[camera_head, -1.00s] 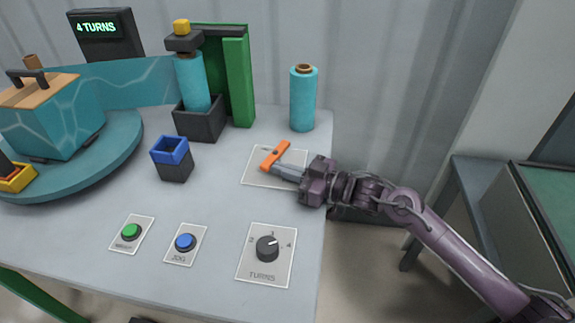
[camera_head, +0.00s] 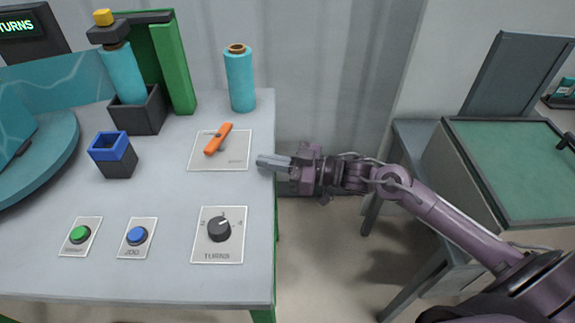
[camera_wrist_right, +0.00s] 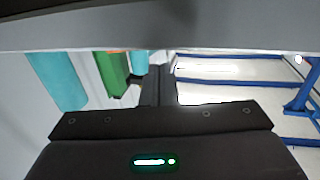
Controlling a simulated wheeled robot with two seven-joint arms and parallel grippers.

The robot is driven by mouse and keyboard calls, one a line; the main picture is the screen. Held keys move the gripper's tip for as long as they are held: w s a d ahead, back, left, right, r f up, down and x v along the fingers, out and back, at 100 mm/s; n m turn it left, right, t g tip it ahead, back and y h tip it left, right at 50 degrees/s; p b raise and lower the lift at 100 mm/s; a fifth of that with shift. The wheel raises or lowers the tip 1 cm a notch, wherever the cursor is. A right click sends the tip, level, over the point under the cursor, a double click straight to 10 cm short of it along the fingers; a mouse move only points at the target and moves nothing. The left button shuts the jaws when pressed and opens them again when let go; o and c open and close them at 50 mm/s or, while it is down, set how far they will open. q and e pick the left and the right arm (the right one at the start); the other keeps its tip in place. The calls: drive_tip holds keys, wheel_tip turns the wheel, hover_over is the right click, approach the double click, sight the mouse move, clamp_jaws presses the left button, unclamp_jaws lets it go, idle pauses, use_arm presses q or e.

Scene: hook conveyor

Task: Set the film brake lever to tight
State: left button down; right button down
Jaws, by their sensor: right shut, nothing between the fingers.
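The orange film brake lever (camera_head: 218,139) sits on a white plate (camera_head: 232,160) near the right side of the grey table. The lever slants from lower left to upper right; the plate's lettering is too small to read. My right gripper (camera_head: 262,162) is shut and empty at the table's right edge, to the right of the plate and apart from the lever. In the right wrist view a small bit of orange (camera_wrist_right: 117,50) shows at the top, beyond the dark gripper body. My left gripper is not in view.
A teal film roll (camera_head: 240,82) stands behind the plate. A TURNS dial (camera_head: 219,229), blue button (camera_head: 137,236) and green button (camera_head: 80,235) are in front. A blue-rimmed dark box (camera_head: 113,156) and a green post (camera_head: 172,68) stand left. A green-topped table (camera_head: 520,165) is at right.

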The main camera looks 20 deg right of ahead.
drive_tip(key=shift+v, duration=2.05)
drive_tip(key=shift+s+a, duration=0.1)
